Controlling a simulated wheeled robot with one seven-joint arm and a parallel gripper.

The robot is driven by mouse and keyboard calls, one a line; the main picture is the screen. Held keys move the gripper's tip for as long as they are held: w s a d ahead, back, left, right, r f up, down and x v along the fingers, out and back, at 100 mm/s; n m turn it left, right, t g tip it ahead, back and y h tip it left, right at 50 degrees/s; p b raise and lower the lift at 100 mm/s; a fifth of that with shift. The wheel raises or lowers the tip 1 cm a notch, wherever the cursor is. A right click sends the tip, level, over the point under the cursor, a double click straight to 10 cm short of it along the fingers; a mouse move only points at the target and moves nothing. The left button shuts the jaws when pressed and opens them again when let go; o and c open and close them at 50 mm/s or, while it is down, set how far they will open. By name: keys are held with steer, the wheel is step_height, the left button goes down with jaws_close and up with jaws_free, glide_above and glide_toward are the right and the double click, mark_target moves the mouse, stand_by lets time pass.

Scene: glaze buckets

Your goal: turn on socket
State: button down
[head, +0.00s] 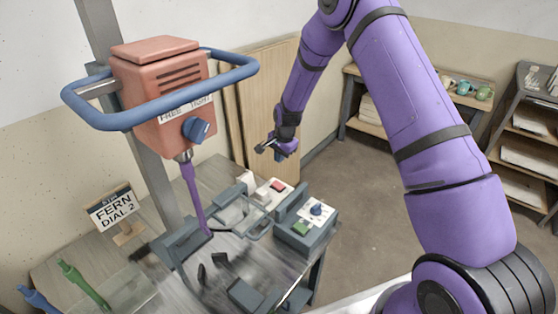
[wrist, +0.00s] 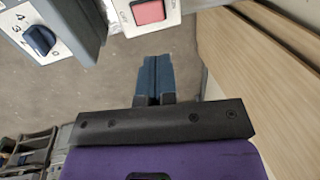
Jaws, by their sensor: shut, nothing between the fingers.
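The socket is a white plate with a red rocker switch (head: 278,186) at the back of the workbench in the head view. The switch also shows at the top of the wrist view (wrist: 149,11), with small lettering at both sides, partly cut off by the frame edge. My gripper (head: 266,147) is above and beyond the socket in the head view. In the wrist view its blue fingers (wrist: 152,72) are closed together and empty, pointing toward the switch and apart from it. I cannot tell which way the switch is set.
A grey box with a blue dial (head: 316,209) and a green button (head: 301,229) stands right of the socket. An orange mixer head (head: 160,85) with a blue ring handle rises at left. A sign (head: 111,208) reads FERN DIAL 2. A wooden panel (wrist: 275,70) is close at right.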

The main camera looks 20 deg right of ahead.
mark_target(275, 182)
steer(key=f, duration=0.3)
steer(key=w+f, duration=0.1)
steer(key=f, duration=0.3)
steer(key=a+f, duration=0.1)
steer(key=f, duration=0.3)
steer(key=shift+w+f, duration=0.25)
steer(key=shift+w, duration=0.1)
steer(key=shift+a+f, duration=0.1)
